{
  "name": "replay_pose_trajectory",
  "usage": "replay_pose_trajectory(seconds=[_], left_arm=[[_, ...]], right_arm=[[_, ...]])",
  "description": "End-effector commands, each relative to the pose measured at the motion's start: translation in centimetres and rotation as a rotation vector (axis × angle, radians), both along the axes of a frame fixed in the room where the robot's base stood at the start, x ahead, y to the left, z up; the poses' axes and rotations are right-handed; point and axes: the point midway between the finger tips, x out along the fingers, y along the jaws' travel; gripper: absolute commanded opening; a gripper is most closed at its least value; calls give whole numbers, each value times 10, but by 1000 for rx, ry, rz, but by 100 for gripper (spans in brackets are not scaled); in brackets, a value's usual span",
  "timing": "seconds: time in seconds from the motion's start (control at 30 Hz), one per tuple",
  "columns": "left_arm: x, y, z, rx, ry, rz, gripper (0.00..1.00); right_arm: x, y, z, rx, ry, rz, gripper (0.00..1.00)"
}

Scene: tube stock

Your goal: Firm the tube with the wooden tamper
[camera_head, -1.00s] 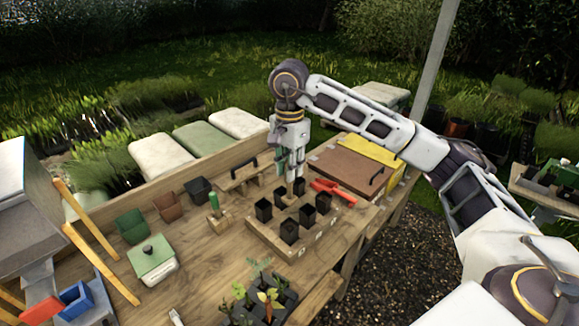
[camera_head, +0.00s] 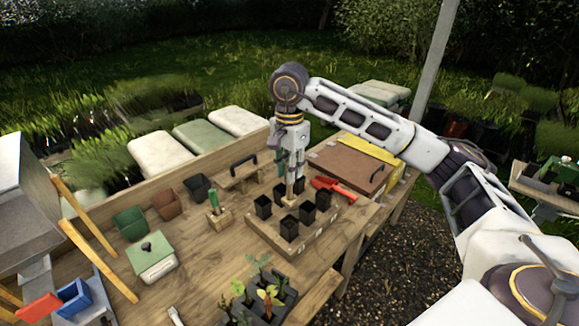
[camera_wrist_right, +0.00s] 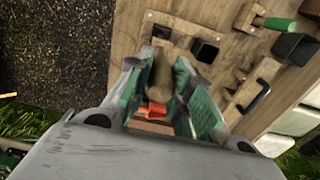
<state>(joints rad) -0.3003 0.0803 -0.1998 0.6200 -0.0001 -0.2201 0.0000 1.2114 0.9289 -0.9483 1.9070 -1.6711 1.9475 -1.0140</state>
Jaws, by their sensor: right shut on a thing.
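My right gripper (camera_head: 291,168) is shut on the wooden tamper (camera_head: 289,188), which points down over the black tubes. In the right wrist view the tamper (camera_wrist_right: 161,78) sits between the green-padded fingers (camera_wrist_right: 165,110). The square black tubes (camera_head: 289,228) stand upright in a wooden rack (camera_head: 268,238) on the bench. The tamper's lower end is among the back tubes, and I cannot tell whether it is inside one or touching soil. One black tube (camera_wrist_right: 205,50) shows beside the tamper in the wrist view. My left gripper is not in view.
Red pruners (camera_head: 334,188) lie close behind the rack. A green-handled tool (camera_head: 214,200) stands in a wooden block to the left. A tray of seedlings (camera_head: 270,303) is in front. Bare bench (camera_head: 205,262) shows left of the rack.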

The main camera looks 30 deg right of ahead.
Motion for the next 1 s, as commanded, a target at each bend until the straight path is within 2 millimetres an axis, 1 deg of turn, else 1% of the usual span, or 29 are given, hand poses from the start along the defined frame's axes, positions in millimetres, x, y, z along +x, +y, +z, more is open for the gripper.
replay_pose_trajectory(seconds=[0.87, 1.0], left_arm=[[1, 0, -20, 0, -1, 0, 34], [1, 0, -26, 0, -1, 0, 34]], right_arm=[[0, 0, -38, -1, 0, -1, 0], [0, 0, -45, -1, 0, -1, 0]])
